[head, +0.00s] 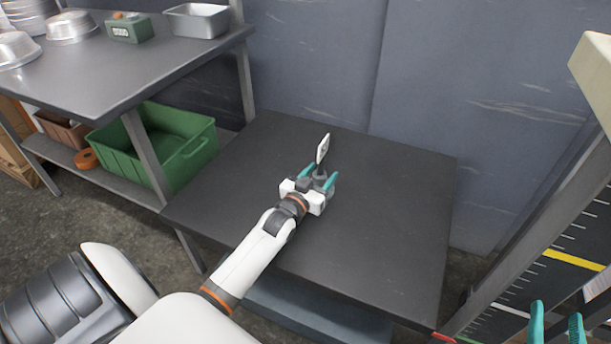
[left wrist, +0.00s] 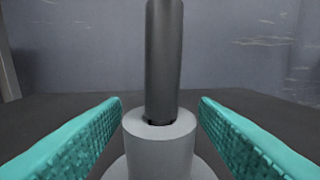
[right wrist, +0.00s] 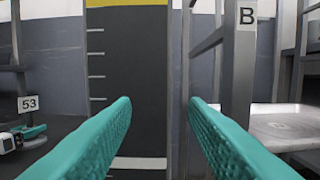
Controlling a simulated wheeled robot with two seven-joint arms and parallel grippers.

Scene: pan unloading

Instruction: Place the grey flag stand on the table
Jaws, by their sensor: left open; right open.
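The grey flag stand (head: 320,172) stands upright on the dark table (head: 400,215), with a small white flag at its top. My left gripper (head: 319,175) is open around it, one finger on each side. In the left wrist view, the stand's grey base and dark pole (left wrist: 163,65) are between the two teal fingers, with gaps visible on both sides. My right gripper (head: 556,325) is open and empty at the lower right of the head view, away from the table. The right wrist view shows its fingers apart with nothing between them.
A workbench (head: 120,65) at the left holds metal pans (head: 198,20) and a green box (head: 130,28). A green crate (head: 165,145) sits on its lower shelf. A wall stands behind the table, and a rack post marked B (right wrist: 240,60) is at the right. Most of the table is clear.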

